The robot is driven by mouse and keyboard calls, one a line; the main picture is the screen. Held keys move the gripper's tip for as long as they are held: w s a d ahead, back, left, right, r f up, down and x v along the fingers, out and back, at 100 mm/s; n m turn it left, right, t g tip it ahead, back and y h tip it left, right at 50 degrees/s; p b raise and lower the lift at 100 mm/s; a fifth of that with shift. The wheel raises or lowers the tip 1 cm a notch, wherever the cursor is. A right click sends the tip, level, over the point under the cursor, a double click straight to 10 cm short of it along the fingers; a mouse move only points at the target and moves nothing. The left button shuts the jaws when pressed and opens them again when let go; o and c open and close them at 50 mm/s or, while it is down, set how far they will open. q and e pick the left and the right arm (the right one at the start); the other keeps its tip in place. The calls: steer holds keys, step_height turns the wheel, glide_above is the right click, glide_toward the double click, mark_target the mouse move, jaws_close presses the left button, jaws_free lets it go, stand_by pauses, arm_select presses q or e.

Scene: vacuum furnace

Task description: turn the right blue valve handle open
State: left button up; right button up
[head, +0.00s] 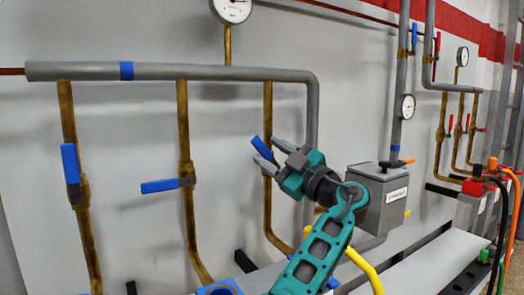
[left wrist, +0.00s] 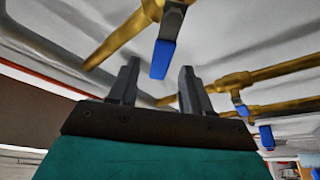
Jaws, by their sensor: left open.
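The right blue valve handle (head: 259,146) is on the third brass pipe and slants from upper left to lower right. My left gripper (head: 265,151) is open at this handle, one finger on each side of it. In the left wrist view the blue handle (left wrist: 163,58) reaches down between the two spread fingertips (left wrist: 159,68), with a gap visible on both sides. The fingers do not look closed on it. The valve body behind the gripper is partly hidden. My right gripper is not in view.
A middle blue handle (head: 160,187) lies horizontal and a left blue handle (head: 69,163) stands upright on their own brass pipes. A grey box (head: 378,200) is right of my gripper. A grey pipe (head: 200,73) runs above. A yellow hose (head: 365,268) is below.

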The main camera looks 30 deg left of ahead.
arm_select(q)
steer(key=v, duration=0.9)
steer(key=shift+b, duration=0.45)
steer(key=shift+c, duration=0.2)
